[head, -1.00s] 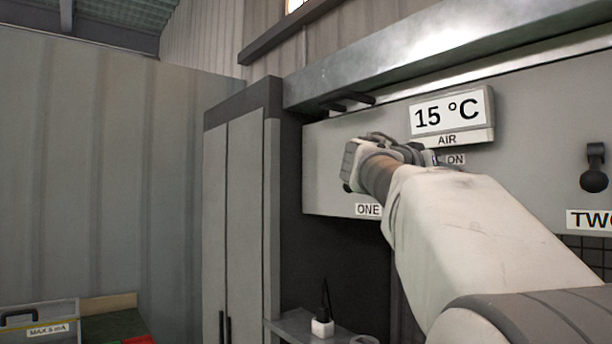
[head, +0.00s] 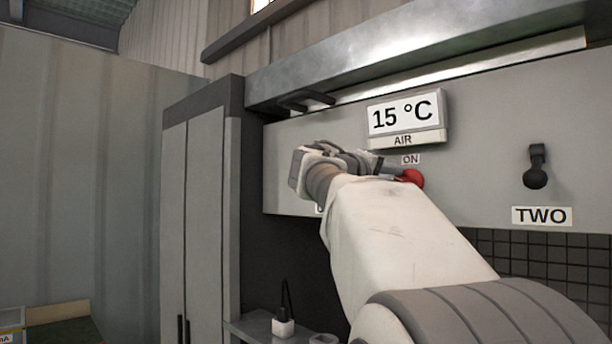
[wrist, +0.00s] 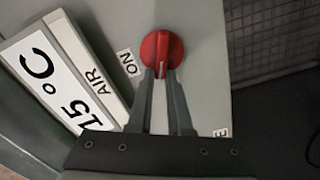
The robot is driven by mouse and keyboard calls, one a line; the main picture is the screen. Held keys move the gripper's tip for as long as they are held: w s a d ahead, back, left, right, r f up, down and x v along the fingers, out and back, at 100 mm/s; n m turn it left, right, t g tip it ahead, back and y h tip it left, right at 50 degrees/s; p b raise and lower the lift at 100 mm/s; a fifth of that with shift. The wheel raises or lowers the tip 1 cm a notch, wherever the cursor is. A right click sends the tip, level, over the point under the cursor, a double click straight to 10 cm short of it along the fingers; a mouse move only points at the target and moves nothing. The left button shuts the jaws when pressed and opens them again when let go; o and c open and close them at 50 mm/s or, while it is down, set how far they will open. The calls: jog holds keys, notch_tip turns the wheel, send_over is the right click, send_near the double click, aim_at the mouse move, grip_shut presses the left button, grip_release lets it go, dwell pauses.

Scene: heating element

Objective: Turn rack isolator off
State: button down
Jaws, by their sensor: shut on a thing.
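The red rotary knob (head: 412,178) is on the grey panel, just below the ON label (head: 410,160). It also shows in the wrist view (wrist: 155,45), beside the ON label (wrist: 129,62). My gripper (wrist: 163,76) is shut on the knob, with its fingertips on either side of the raised grip. A pale line shows on the grip between the fingertips. In the head view my gripper (head: 392,169) reaches the knob from the left, and my arm covers part of the panel. I cannot tell the knob's exact setting.
A display reading 15 °C (head: 404,115) with an AIR label sits above the knob. A black lever (head: 536,170) above the TWO label (head: 541,216) is to the right. A grey cabinet (head: 200,220) stands left, and a shelf with a small white item (head: 283,327) is below.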

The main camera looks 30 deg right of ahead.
jog(key=n, duration=0.2)
jog(key=f+n, duration=0.1)
jog(key=n, duration=0.1)
jog(key=shift+w+n+p, duration=0.15)
jog(key=shift+n+p, duration=0.15)
jog(key=shift+n, duration=0.1)
dwell(0.4)
jog(key=c, duration=0.8)
grip_release()
jog(key=shift+c, duration=0.2)
jog(key=shift+a, duration=0.15)
jog(key=b+v, duration=0.2)
jog(key=v, duration=1.5)
jog(key=shift+b, duration=0.3)
jog(key=shift+a, duration=0.1)
